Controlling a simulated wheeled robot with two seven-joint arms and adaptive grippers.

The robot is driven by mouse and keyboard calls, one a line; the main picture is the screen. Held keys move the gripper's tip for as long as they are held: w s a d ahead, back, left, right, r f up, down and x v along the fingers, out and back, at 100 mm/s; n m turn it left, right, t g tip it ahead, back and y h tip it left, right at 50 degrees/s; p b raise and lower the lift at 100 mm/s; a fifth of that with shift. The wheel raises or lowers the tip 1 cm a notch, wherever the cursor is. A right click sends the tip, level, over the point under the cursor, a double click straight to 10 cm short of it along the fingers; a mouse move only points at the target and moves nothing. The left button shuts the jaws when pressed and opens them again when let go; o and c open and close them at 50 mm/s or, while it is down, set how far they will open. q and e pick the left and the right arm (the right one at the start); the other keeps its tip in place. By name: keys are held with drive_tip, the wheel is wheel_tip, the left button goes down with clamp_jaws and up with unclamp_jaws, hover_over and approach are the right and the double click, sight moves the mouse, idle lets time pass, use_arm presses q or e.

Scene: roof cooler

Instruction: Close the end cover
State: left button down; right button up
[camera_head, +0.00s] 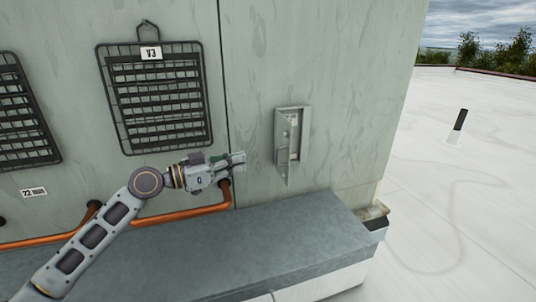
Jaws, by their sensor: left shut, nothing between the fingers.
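The end cover (282,146) is a grey metal flap on a small box (305,130) set on the green-grey wall of the cooler. The cover stands open at an angle, hinged along the left side as far as I can tell. Part of the box's inside shows behind it. My left gripper (240,158) is shut and empty. It is to the left of the cover with a gap between them, its fingers pointing right. My right gripper is not in view.
Orange-brown pipes (185,215) run along the wall base, close under my left gripper. A grey ledge (280,240) lies below. A black wire grille (160,100) labelled V3 hangs at upper left. White open roof (450,210) lies to the right.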

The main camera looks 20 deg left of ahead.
use_arm(q)
drive_tip(key=p+x, duration=0.4)
drive_tip(key=x, duration=0.5)
drive_tip(key=shift+w+d, duration=0.25)
drive_tip(key=shift+w, duration=0.05)
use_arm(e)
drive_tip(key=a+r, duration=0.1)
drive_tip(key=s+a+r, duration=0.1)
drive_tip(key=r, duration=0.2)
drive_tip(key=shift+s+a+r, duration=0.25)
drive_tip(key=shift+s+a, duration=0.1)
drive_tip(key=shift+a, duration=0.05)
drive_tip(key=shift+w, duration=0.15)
